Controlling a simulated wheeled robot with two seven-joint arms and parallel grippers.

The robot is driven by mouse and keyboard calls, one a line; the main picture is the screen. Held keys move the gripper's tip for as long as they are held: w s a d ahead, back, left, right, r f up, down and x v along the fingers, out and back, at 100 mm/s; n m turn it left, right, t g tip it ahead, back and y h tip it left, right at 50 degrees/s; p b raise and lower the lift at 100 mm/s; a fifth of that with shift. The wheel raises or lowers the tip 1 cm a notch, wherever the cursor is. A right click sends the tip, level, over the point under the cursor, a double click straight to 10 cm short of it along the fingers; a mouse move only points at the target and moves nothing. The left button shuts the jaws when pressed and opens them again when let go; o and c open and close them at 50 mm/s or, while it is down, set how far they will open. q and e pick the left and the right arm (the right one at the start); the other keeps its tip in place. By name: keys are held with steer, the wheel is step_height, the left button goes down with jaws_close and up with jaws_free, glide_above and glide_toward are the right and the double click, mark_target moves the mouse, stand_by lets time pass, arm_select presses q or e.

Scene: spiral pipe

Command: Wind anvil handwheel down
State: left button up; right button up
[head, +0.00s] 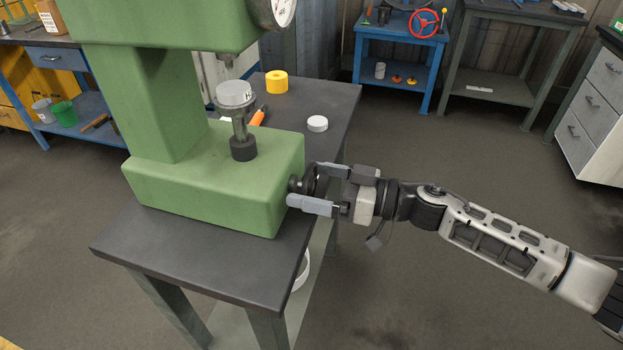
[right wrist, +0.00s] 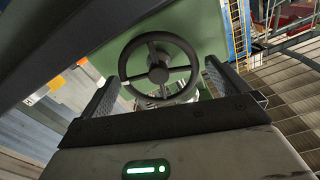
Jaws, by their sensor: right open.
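The green press-like tester (head: 212,195) stands on a dark-topped bench. Its anvil post (head: 239,130) rises from a dark collar on the base and carries a round grey piece marked "H". The dark handwheel (head: 296,184) sits on the right side of the base, partly hidden by my right gripper (head: 304,186). In the right wrist view the handwheel (right wrist: 158,73) shows as a spoked ring with a central hub, face-on ahead of the palm. My right gripper (right wrist: 159,88) is open, with one finger on either side of the wheel. I cannot tell whether the fingers touch it. My left gripper is out of view.
A yellow roll (head: 276,82), an orange-handled tool (head: 257,117) and a white disc (head: 317,124) lie on the bench behind the base. A blue cart (head: 402,50) with a red wheel stands at the back. Floor right of the bench is clear.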

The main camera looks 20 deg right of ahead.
steer(key=shift+w+a, duration=0.2)
steer(key=shift+a, duration=0.1)
steer(key=c, duration=1)
steer(key=shift+o, duration=0.2)
steer(key=n+p, duration=0.1)
steer(key=n, duration=0.2)
steer(key=shift+s+r, duration=0.1)
steer(key=n, duration=0.2)
steer(key=shift+n+p, duration=0.3)
steer(key=shift+p, duration=0.1)
steer(key=n, duration=0.6)
steer(key=shift+s+a+f, duration=0.15)
steer(key=shift+s+f, duration=0.05)
steer(key=shift+n, duration=0.3)
